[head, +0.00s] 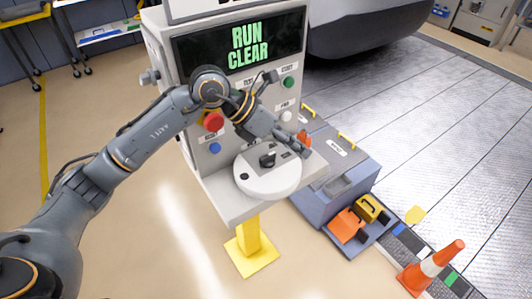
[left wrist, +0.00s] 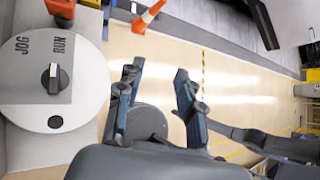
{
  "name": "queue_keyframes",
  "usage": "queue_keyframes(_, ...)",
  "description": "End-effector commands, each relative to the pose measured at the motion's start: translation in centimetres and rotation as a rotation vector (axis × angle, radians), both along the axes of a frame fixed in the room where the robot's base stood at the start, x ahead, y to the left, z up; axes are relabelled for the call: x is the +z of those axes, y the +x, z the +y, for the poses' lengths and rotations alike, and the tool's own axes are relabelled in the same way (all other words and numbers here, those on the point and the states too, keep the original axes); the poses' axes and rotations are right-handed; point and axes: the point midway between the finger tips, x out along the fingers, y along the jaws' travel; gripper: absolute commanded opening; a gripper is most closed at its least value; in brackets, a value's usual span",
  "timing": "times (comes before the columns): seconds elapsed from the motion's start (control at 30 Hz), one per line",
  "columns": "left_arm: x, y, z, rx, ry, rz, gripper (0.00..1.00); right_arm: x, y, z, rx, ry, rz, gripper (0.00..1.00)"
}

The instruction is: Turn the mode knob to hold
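The black mode knob (head: 268,158) sits on a pale round plate (head: 270,182) on the console's shelf. In the left wrist view the knob (left wrist: 53,78) stands left of my fingers, with the words JOG and RUN beside it. Its white mark lies on the side toward RUN. No HOLD label is readable. My left gripper (head: 298,146) reaches over the shelf, to the right of the knob and apart from it. In the left wrist view my left gripper (left wrist: 157,76) has its two fingers spread, with nothing between them. My right gripper is not in view.
The console screen (head: 248,44) reads RUN CLEAR. A red button (head: 213,121) and other buttons are on its face. An orange-red part (head: 304,138) is close to my left fingers. A blue-grey cabinet (head: 345,178) stands right of the console, and a traffic cone (head: 430,268) stands farther right.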

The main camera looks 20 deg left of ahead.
Motion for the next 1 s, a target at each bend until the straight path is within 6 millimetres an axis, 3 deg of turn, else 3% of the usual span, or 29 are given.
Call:
queue_keyframes(0.03, -0.3, 1.1, 2.8, 0.028, 0.127, -0.010, 0.37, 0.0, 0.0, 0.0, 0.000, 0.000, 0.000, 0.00)
queue_keyframes(0.1, -0.7, 2.0, 6.3, 0.067, 0.277, -0.007, 0.37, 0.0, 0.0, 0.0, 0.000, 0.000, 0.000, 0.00)
queue_keyframes(0.2, -0.6, 2.7, 10.0, 0.117, 0.422, 0.004, 0.37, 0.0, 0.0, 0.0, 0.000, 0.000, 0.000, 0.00)
queue_keyframes(0.3, -0.5, 2.9, 11.9, 0.145, 0.494, 0.014, 0.37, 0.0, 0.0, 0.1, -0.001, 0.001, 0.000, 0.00)
queue_keyframes(0.57, -2.9, 3.7, 11.7, 0.148, 0.510, 0.023, 0.37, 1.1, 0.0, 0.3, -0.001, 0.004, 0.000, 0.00)
queue_keyframes(1.0, -11.0, 6.3, 9.5, 0.148, 0.506, 0.021, 0.37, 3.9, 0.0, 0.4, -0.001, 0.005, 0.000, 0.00)
